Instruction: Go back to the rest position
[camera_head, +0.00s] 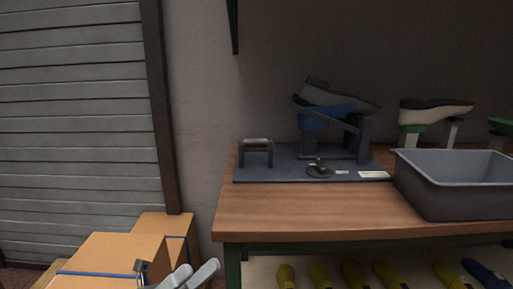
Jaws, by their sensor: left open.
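My left gripper (190,275) shows at the bottom edge, left of the workbench and in front of the cardboard boxes. Its pale grey fingers are apart and nothing shows between them. Most of the left arm is out of the frame. My right gripper is not in view. On the bench, a dark shoe last with a blue part (328,115) rests tilted in a dark stand on a grey base plate (270,172).
The wooden workbench (300,215) has a bare front strip. A grey bin (450,190) stands at its right. Several yellow lasts (320,275) lie on the lower shelf. Cardboard boxes (105,255) stand at lower left.

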